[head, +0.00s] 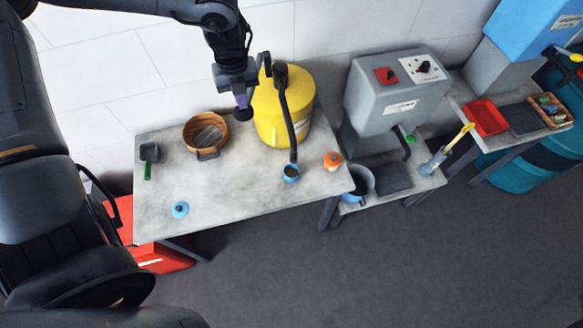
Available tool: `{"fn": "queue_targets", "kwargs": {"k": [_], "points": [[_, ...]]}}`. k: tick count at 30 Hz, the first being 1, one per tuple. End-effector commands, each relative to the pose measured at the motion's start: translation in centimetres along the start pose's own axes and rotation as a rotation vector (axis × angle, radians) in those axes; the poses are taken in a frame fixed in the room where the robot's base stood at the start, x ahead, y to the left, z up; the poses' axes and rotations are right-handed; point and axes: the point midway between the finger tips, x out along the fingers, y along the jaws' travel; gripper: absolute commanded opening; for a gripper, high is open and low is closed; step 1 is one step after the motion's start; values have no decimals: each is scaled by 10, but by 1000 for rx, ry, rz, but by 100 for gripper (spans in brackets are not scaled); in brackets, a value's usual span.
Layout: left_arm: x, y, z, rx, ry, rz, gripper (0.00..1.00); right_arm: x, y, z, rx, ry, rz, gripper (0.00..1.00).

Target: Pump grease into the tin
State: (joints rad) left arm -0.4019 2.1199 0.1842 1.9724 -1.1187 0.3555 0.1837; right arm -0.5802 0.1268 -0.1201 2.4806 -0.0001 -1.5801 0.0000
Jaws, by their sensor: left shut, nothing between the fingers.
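A yellow grease drum (268,114) stands at the back right of the grey table. Its black pump handle and spout (289,122) come down the drum's front. A small blue tin (291,173) stands open below the spout's lower end. A blue lid with a knob (180,210) lies apart on the front left of the table. My left gripper (243,108) is shut and empty, pointing down just left of the drum, at about the height of its upper half. I cannot tell whether it touches the drum. My right gripper does not show.
On the grey table (240,200) stand a wooden bowl (206,133), a green-handled scoop (148,160) and an orange-capped jar (333,161). The table's front middle is clear.

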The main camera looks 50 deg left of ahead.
Motion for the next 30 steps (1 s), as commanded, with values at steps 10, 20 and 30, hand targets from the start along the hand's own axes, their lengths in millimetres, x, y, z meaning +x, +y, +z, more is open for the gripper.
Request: {"fn": "queue_targets", "kwargs": {"k": [10,20,30], "points": [[-34,0,0,0,0,1,0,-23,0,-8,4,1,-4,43],[-60,0,0,0,0,1,0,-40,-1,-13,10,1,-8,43],[-64,0,0,0,0,1,0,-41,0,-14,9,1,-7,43]]}}
